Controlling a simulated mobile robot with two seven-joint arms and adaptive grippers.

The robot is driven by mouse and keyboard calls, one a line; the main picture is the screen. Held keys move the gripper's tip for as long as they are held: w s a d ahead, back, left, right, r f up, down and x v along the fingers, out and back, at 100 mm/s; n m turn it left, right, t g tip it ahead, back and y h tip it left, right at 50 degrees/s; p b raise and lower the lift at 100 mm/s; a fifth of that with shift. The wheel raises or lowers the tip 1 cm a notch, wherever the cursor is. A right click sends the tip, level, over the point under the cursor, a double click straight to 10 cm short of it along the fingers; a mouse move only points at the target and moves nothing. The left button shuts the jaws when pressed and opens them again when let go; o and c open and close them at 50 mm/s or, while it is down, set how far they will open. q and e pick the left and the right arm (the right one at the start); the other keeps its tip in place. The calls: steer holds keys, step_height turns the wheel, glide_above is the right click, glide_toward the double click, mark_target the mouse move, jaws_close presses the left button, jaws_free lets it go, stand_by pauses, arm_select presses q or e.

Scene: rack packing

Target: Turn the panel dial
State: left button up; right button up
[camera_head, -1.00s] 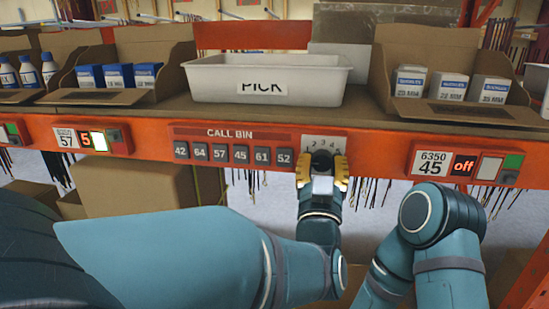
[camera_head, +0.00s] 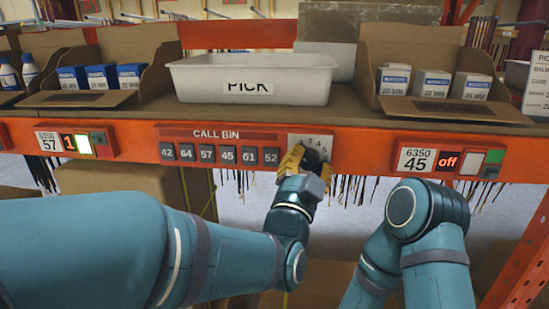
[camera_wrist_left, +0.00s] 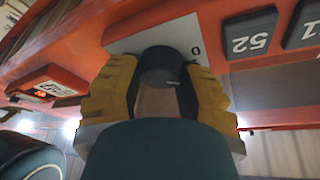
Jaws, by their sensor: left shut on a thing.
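The panel dial (camera_head: 312,160) is a dark round knob on a white plate (camera_head: 323,142) with numbers, set in the orange shelf beam. My left gripper (camera_head: 304,162) has its yellow fingers closed around the dial and is tilted in the head view. In the left wrist view the dial (camera_wrist_left: 163,67) sits between the two yellow fingertips, with a pale mark on its face. The fingers and dial hide part of the number plate. My right arm shows at the lower right, but its gripper is out of view.
The "CALL BIN" button row (camera_head: 219,153) lies just left of the dial. A white "PICK" tote (camera_head: 252,104) and cardboard bins of boxes (camera_head: 433,107) stand on the shelf above.

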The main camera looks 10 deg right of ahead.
arm_select(q)
steer(key=m, duration=0.2)
steer(key=m+g+h, duration=0.1)
steer(key=shift+r+m+p, duration=0.25)
steer(key=shift+m+p, duration=0.05)
steer(key=m+g+p, duration=0.1)
steer(key=m, duration=0.2)
steer(key=m+g+p, duration=0.2)
steer(key=m, duration=0.2)
steer(key=shift+r, duration=0.1)
steer(key=shift+m+p, duration=0.35)
steer(key=shift+m, duration=0.35)
steer(key=o, duration=0.9)
steer(key=shift+c, duration=0.2)
steer(key=o, duration=0.3)
steer(key=shift+w+f+m+g, duration=0.15)
steer(key=shift+f+m+g, duration=0.1)
steer(key=shift+m+g, duration=0.05)
steer(key=shift+o, duration=0.2)
